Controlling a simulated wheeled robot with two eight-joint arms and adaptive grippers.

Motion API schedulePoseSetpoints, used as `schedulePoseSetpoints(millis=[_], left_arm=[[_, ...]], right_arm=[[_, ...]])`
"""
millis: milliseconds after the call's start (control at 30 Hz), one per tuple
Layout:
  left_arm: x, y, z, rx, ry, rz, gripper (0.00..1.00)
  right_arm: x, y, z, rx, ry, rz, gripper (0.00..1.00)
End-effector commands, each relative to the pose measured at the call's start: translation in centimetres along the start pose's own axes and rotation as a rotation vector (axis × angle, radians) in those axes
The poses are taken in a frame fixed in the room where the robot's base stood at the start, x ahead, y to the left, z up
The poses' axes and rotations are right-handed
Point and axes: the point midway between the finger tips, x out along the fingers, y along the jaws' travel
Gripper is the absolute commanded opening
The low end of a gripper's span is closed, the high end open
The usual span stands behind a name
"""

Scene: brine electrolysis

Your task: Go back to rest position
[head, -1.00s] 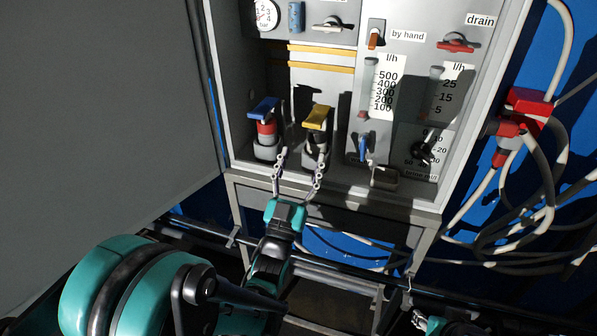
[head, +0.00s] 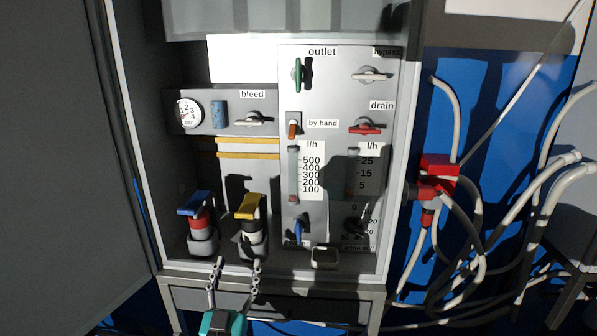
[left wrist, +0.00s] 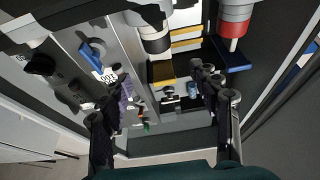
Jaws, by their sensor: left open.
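My left gripper (head: 237,264) is open and empty, its two fingers pointing up at the lower front edge of the cabinet. It appears just below the yellow-handled valve (head: 249,208) and the blue-handled valve (head: 200,205), which stand on the cabinet floor. In the left wrist view my left gripper (left wrist: 160,80) has its fingers wide apart. The yellow handle (left wrist: 160,73) shows between them, and the blue handle (left wrist: 232,54) under a red body is beyond the right finger. Nothing is held. My right gripper is out of view.
The cabinet panel (head: 318,80) carries a green outlet handle (head: 297,74), a red drain handle (head: 366,127) and a blue lever (head: 299,230). A gauge (head: 189,113) is at left. A red fitting (head: 439,166) and looping pale hoses (head: 487,215) are at right. A grey door (head: 50,150) fills the left.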

Motion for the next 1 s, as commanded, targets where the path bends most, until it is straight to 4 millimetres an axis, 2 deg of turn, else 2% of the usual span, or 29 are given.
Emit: schedulePoseSetpoints(millis=[133,233,367,400,500,633,700,800,1000], left_arm=[[-1.3,-0.4,3.5,0.001,-0.316,-0.011,0.62],[-4.1,-0.6,5.8,0.001,-0.544,-0.017,0.62],[-9.8,-0.8,7.9,0.000,-0.833,-0.023,0.62],[-11.8,-0.8,8.3,0.000,-0.916,-0.025,0.62],[-16.5,-0.8,8.8,-0.002,-1.092,-0.027,0.62],[-21.0,-0.7,8.7,-0.005,-1.245,-0.028,0.62],[-22.4,-0.7,8.7,-0.006,-1.289,-0.028,0.62],[-23.1,-0.7,8.6,-0.006,-1.316,-0.028,0.62],[-23.1,-0.7,8.6,-0.006,-1.317,-0.028,0.62]], right_arm=[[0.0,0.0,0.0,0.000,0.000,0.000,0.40],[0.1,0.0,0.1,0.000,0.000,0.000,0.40],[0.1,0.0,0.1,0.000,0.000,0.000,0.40],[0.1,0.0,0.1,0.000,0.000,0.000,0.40],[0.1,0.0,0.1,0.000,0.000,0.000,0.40],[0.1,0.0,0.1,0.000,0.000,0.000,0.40],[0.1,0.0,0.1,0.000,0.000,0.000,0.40],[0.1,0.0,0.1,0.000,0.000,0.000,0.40],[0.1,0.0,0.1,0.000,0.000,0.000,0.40]])
